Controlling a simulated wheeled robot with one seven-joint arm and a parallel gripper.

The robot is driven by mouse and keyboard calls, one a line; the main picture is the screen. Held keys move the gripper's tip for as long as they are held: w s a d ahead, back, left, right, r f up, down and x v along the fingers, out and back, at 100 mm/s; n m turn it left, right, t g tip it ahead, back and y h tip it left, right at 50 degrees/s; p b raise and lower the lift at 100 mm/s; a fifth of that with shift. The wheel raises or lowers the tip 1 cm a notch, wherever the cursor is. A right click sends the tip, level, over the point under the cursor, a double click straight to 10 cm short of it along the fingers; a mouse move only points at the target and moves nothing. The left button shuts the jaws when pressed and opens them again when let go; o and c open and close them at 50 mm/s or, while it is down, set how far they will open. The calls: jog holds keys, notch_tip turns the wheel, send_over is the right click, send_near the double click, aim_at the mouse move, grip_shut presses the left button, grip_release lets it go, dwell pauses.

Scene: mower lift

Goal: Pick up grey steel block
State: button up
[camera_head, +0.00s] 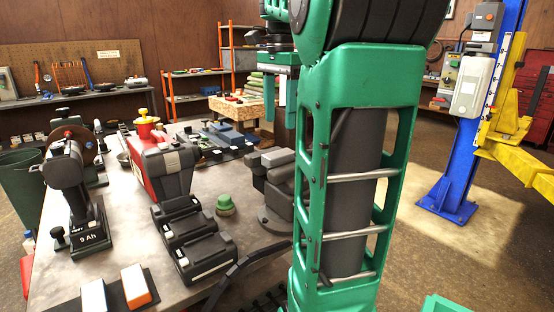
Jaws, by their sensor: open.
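A lighter grey block-like piece (277,157) shows at the top of a dark grey bench vise (276,190) on the workbench. It may be the grey steel block, but I cannot tell for sure. My gripper (279,92) hangs at the upper centre with its green fingers pointing down. It is open, and I see nothing between its fingers. In the picture it is above the vise; its exact distance from the piece is unclear. My green arm covers the right side of the vise and part of the bench.
The workbench (120,220) holds a black power tool (72,180), a red and black tool (165,165), black battery packs (195,245), a green-capped item (225,204) and orange and white blocks (135,287). A blue lift post (470,130) stands right. Open floor lies between.

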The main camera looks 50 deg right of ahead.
send_over(277, 154)
jog(key=shift+s+d+f, duration=0.1)
jog(key=shift+f, duration=1.05)
jog(key=shift+s+d+f, duration=0.1)
jog(key=shift+f, duration=1)
jog(key=shift+w+a+f, duration=0.1)
jog(key=shift+w+f, duration=0.05)
jog(key=shift+f, duration=1.2)
jog(key=shift+w+f, duration=0.15)
jog(key=shift+f, duration=1.15)
grip_shut()
